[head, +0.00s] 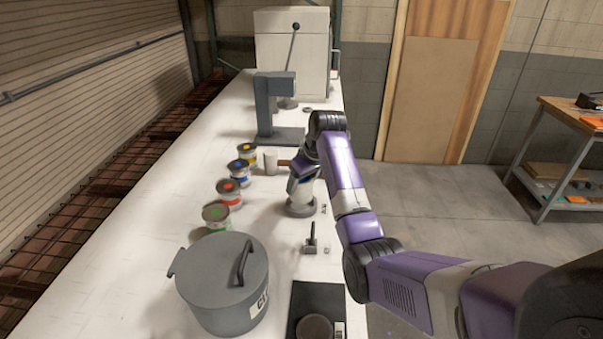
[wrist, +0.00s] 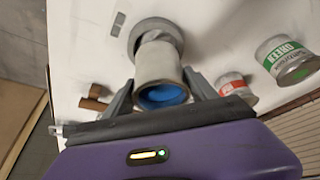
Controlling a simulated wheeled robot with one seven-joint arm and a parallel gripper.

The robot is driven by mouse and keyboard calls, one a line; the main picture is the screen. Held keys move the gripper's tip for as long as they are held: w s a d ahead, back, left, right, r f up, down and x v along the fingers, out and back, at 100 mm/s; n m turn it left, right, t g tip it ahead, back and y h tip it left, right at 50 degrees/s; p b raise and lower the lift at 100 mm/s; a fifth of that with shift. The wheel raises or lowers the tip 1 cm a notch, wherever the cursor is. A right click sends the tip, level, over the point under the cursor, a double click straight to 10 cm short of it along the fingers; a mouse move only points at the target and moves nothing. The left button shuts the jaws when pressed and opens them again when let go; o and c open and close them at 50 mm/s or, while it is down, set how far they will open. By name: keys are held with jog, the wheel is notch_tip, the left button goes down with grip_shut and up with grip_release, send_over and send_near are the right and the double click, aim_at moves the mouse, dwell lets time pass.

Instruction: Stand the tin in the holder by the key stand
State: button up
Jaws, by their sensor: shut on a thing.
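My gripper (head: 303,172) is shut on a pale tin (head: 300,192) with a blue top. In the wrist view, my gripper's fingers (wrist: 160,92) press on both sides of the tin (wrist: 158,62), near its blue end. A round grey holder (head: 299,210) lies under the tin on the white bench. The holder's ring (wrist: 146,28) shows around the tin's far end in the wrist view. The tin looks roughly upright over the ring; whether its base is seated inside cannot be told. A small dark stand with an upright handle (head: 311,241), perhaps the key stand, is just in front of the holder.
Tins with yellow (head: 247,152), blue (head: 239,171), red (head: 229,193) and green (head: 216,214) tops stand in a row to the left. A large grey lidded pot (head: 222,290) is in front. A grey press-like machine (head: 268,110) stands behind.

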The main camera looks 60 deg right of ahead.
aim_at(302, 193)
jog(key=shift+f+p, duration=0.35)
jog(key=shift+f, duration=1.8)
jog(key=o, duration=1.8)
jog(key=shift+f, duration=0.1)
jog(key=shift+o, duration=0.2)
jog(key=b+v, duration=0.1)
jog(key=v, duration=1.1)
